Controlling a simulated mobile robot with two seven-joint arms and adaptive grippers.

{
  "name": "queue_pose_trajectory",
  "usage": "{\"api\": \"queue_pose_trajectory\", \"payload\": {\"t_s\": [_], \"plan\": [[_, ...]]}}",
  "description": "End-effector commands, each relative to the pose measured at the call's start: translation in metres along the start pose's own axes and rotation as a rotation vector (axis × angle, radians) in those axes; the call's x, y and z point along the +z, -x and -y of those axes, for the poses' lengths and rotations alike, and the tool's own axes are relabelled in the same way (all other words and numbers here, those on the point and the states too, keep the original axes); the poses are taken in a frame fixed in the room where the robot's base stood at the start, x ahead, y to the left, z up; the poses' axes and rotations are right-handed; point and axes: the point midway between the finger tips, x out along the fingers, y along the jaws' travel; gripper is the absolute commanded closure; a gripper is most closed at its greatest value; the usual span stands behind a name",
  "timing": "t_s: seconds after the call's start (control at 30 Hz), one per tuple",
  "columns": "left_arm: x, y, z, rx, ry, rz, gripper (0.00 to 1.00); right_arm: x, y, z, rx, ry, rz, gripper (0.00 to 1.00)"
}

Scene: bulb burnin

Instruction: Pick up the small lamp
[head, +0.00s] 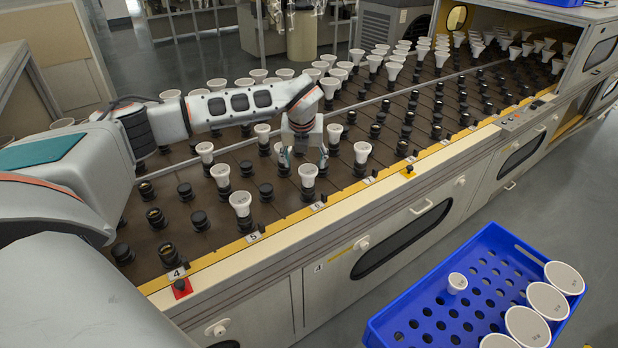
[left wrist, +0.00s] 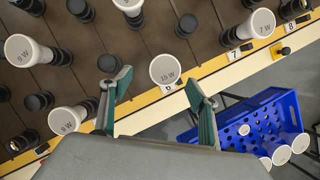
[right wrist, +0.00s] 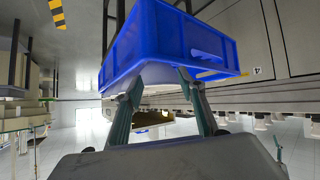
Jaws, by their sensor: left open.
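A white lamp marked 15 W (left wrist: 165,70) stands face up in the socket by label 6; it also shows in the head view (head: 308,170). My left gripper (head: 304,157) is open above it, and in the left wrist view its fingers (left wrist: 150,76) lie either side of the lamp face, apparently not gripping it. Another small white lamp (head: 457,281) stands in the blue crate (head: 392,322). Which one the task means is not marked. My right gripper (right wrist: 158,80) is open and empty, seen only in its wrist view, with the crate beyond it.
Neighbouring lamps stand in front-row sockets, one by label 5 (head: 240,203) and one by label 7 (head: 362,152). Several black sockets are empty. More lamps crowd the back of the bench. Larger lamps (head: 547,300) fill the crate's right side. A yellow front edge (head: 345,193) borders the rack.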

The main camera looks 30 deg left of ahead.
Motion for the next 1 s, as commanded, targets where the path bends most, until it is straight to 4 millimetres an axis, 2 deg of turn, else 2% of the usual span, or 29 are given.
{"api": "queue_pose_trajectory", "payload": {"t_s": [0.43,0.77,0.9,0.93,1.0], "plan": [[-0.002,-0.056,0.009,-0.001,-0.002,-0.004,0.40,0.006,-0.003,-0.001,0.003,0.008,0.004,0.60],[0.000,-0.061,0.009,-0.004,-0.003,-0.001,0.40,0.002,-0.004,-0.003,0.007,0.010,-0.002,0.60],[0.000,-0.061,0.009,-0.004,-0.003,-0.001,0.76,0.002,-0.004,-0.003,0.007,0.010,-0.003,0.60],[0.000,-0.061,0.009,-0.004,-0.003,-0.001,0.82,0.002,-0.004,-0.003,0.007,0.010,-0.003,0.60],[0.000,-0.061,0.009,-0.004,-0.003,-0.001,0.82,0.002,-0.004,-0.003,0.007,0.010,-0.004,0.60]]}}
